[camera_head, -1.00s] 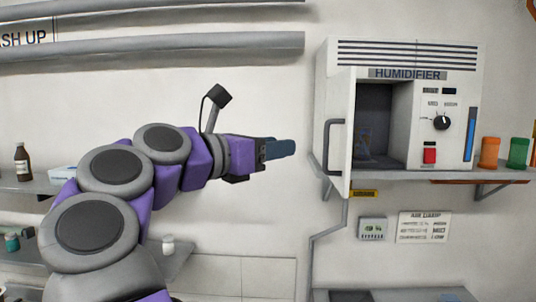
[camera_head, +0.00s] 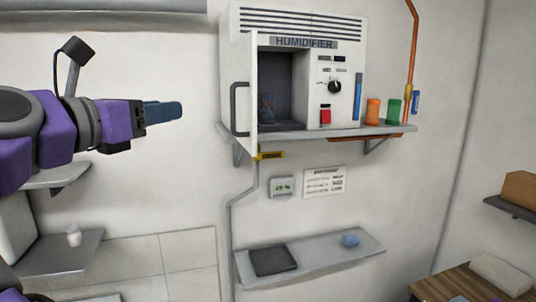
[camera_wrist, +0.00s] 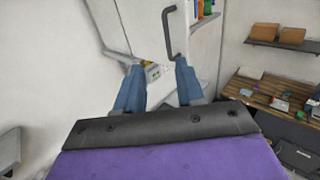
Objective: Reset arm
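My gripper (camera_head: 163,115) is held out level at the left of the head view, with blue fingers on a purple wrist. In the wrist view its two fingers (camera_wrist: 159,66) are apart with nothing held between them. The white humidifier (camera_head: 348,60) stands on a wall shelf to the right of my gripper, with a clear gap between them. Its door (camera_head: 253,95) stands open toward me, with a dark handle (camera_head: 238,108).
An orange bottle (camera_head: 373,111) and a green bottle (camera_head: 393,112) stand right of the humidifier. A wooden table (camera_head: 450,283) is at lower right.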

